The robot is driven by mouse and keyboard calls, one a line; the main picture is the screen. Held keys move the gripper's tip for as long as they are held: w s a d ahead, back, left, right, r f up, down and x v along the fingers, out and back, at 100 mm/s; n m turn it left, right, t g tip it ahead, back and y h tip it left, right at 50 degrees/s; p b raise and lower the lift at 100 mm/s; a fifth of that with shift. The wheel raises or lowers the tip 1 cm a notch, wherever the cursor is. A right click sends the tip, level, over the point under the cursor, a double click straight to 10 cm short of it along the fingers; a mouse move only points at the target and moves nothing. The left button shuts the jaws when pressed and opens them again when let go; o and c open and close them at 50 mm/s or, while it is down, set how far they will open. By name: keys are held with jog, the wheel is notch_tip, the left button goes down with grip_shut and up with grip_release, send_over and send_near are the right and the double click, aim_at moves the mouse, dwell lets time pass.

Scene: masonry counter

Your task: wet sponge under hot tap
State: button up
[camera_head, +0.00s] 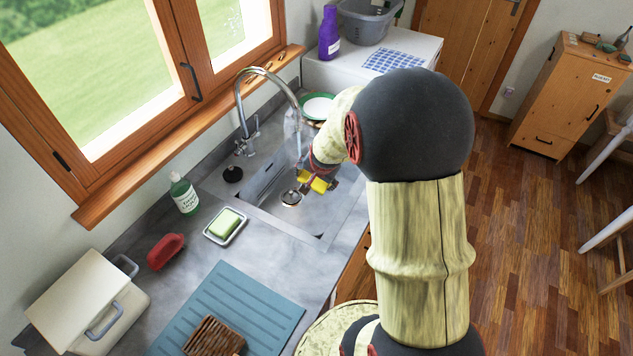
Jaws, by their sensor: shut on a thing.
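A yellow sponge (314,180) is in the sink (270,202), held above the basin floor near the drain. My gripper (324,184) reaches in from the right and is shut on the sponge; my wrist hides part of the fingers. The tall curved chrome tap (241,94) stands at the sink's back edge. Its spout ends above and slightly left of the sponge. A thin pale stream seems to fall from the spout toward the sponge. I cannot tell whether it touches the sponge.
A plate (318,107) stands behind the sink near a clear, glassy shape. On the counter are a green soap bar in a dish (213,237), a green bottle (184,194), a red brush-like item (165,251) and a blue mat (262,302). My arm covers the right side.

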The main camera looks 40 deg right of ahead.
jog(key=w+d+f+b, duration=0.1)
jog(key=w+d+f, duration=0.1)
jog(key=w+d, duration=0.3)
jog(key=shift+w, duration=2.25)
jog(key=shift+d+f, duration=0.1)
jog(key=shift+s+a, duration=0.65)
jog(key=shift+s, duration=0.55)
jog(key=shift+s+a, duration=0.65)
jog(key=shift+s, duration=0.5)
jog(key=shift+s+a, duration=0.65)
jog(key=shift+s, duration=0.55)
jog(key=shift+s+a+r+p, duration=0.35)
jog(key=shift+s+r, duration=0.3)
jog(key=shift+s+a+r+p, duration=0.35)
jog(key=shift+s+r+p, duration=0.05)
jog(key=shift+s+r, duration=0.25)
jog(key=shift+s+a+r+p, duration=0.35)
jog(key=shift+s+r, duration=0.25)
jog(key=shift+s, duration=0.05)
jog(key=shift+s+a+r, duration=0.1)
jog(key=shift+s+r, duration=0.05)
jog(key=shift+s, duration=0.1)
